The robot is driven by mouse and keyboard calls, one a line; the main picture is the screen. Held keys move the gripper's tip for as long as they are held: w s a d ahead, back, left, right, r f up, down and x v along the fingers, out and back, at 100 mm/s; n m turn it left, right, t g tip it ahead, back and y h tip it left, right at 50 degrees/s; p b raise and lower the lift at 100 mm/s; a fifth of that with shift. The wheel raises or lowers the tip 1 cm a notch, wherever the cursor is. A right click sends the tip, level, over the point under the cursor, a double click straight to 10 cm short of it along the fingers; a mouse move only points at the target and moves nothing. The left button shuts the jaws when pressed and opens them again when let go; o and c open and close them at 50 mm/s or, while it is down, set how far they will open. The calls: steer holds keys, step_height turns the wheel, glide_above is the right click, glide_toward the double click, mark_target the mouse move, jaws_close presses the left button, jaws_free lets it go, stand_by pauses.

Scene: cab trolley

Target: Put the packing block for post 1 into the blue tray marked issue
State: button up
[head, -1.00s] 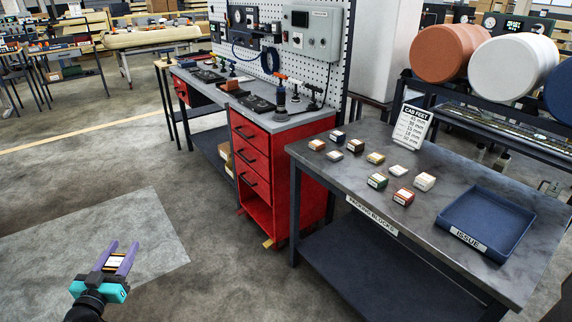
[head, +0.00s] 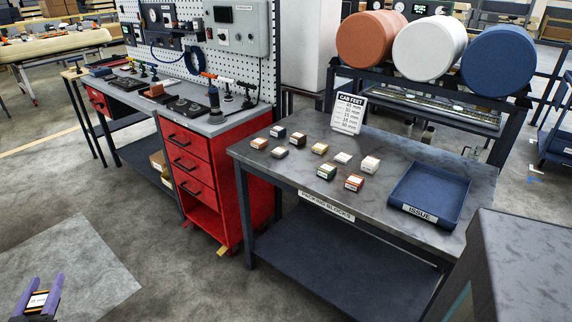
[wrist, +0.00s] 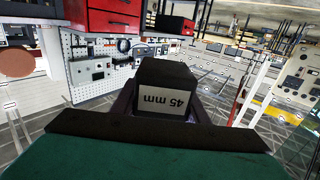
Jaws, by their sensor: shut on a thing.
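My gripper (head: 40,292), with purple fingers, is at the lower left of the head view, over the floor and well away from the table. It is shut on a dark packing block (head: 38,299). In the wrist view the block (wrist: 165,88) has a white label reading "45 mm", upside down. The blue tray (head: 398,193) marked ISSUE is empty at the right of the grey table (head: 300,180). A CAB FEET card (head: 349,113) stands at the table's back; its lines are too small to read surely.
Several small labelled blocks (head: 320,148) stand on the table left of the tray. A red drawer cabinet (head: 190,165) under a workbench is left of the table. A grey box-like unit (head: 530,260) is at the lower right. Open floor (head: 130,230) lies at the left.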

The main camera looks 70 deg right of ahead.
steer(key=shift+d, duration=0.15)
steer(key=shift+d, duration=0.3)
steer(key=shift+d, duration=0.1)
steer(key=s+d+r+m+g+h, duration=0.1)
steer(key=s+d+m+g, duration=0.15)
steer(key=d, duration=1.05)
steer(key=s+d+r+m+g+h, duration=0.1)
steer(key=s+d+g, duration=0.15)
steer(key=d, duration=0.95)
steer(key=s+d+r+m+g+h, duration=0.1)
steer(key=d+m+g+h, duration=0.15)
steer(key=d, duration=1.05)
steer(key=s+d+r+m+g, duration=0.1)
steer(key=s+d+g, duration=0.2)
steer(key=s+d, duration=0.6)
steer(key=s+d+r+m+g+y, duration=0.1)
steer(key=s+d+m+g, duration=0.1)
steer(key=s+d, duration=0.8)
steer(key=s+d+r+m+g, duration=0.2)
steer(key=s+d+g, duration=0.2)
steer(key=s+d, duration=0.5)
steer(key=shift+s+d, duration=0.35)
steer(key=shift+d, duration=0.15)
